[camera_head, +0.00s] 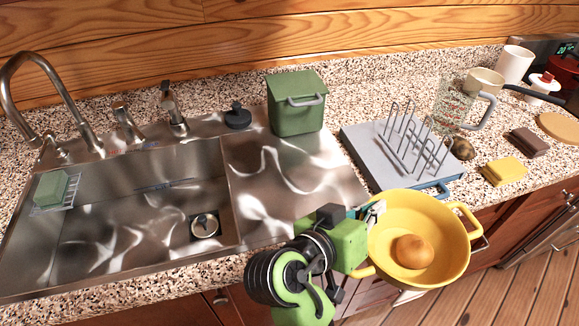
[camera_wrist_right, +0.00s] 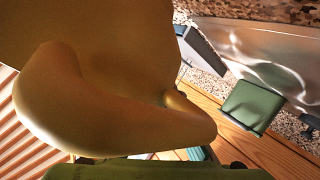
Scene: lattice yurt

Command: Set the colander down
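The yellow colander (camera_head: 440,212) has two side handles and holds a round orange-brown item (camera_head: 412,251). It hangs in the air at the counter's front edge, partly over the floor. My right gripper (camera_head: 370,214) is at the colander's left rim and appears closed on it; the fingertips are partly hidden. In the right wrist view the colander (camera_wrist_right: 110,70) fills the left and top, very close. My left gripper is not in view.
A grey drying rack (camera_head: 365,155) with wire prongs stands just behind the colander. A green lidded bin (camera_head: 297,115) stands behind the bare steel drainboard (camera_head: 275,180). The sink (camera_head: 130,235) lies left. A yellow sponge (camera_head: 504,171), brown block (camera_head: 528,142) and glass jug (camera_head: 453,105) occupy the right counter.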

